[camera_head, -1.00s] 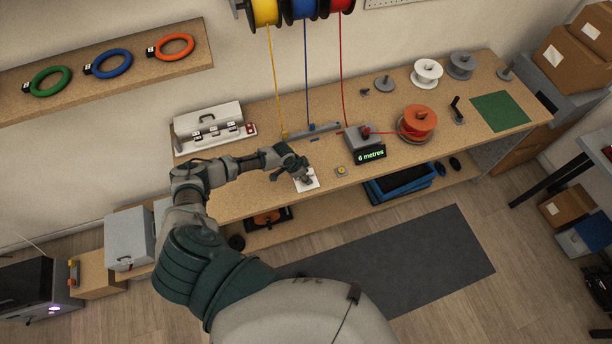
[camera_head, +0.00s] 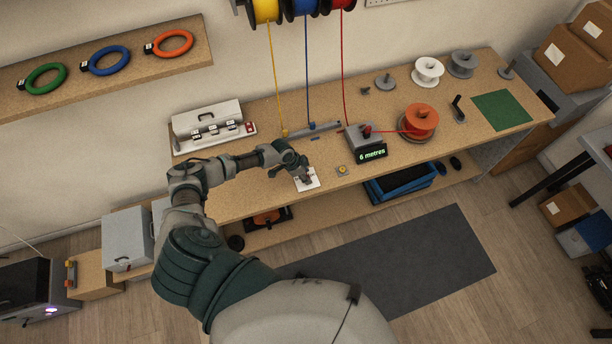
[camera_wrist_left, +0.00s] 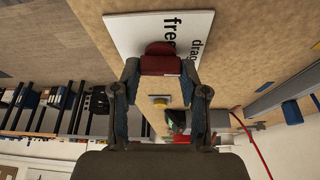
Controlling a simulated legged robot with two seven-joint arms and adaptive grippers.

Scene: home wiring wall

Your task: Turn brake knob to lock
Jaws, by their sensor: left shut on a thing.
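The brake knob (camera_wrist_left: 161,63) is a red knob in the left wrist view, on a white plate (camera_wrist_left: 130,35) printed with "free" and "drag". My left gripper (camera_wrist_left: 160,68) has its two fingers closed on either side of the knob. In the head view my left gripper (camera_head: 301,172) points down over the white plate (camera_head: 313,183) near the bench's front edge. The knob is largely hidden by the gripper there, and its exact turn angle cannot be read. My right gripper is not in view.
A yellow button (camera_head: 342,170) lies right of the plate, with a "6 metres" display (camera_head: 371,152) behind it. An orange spool (camera_head: 420,120) stands farther right. Yellow, blue and red wires hang from reels (camera_head: 302,10).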

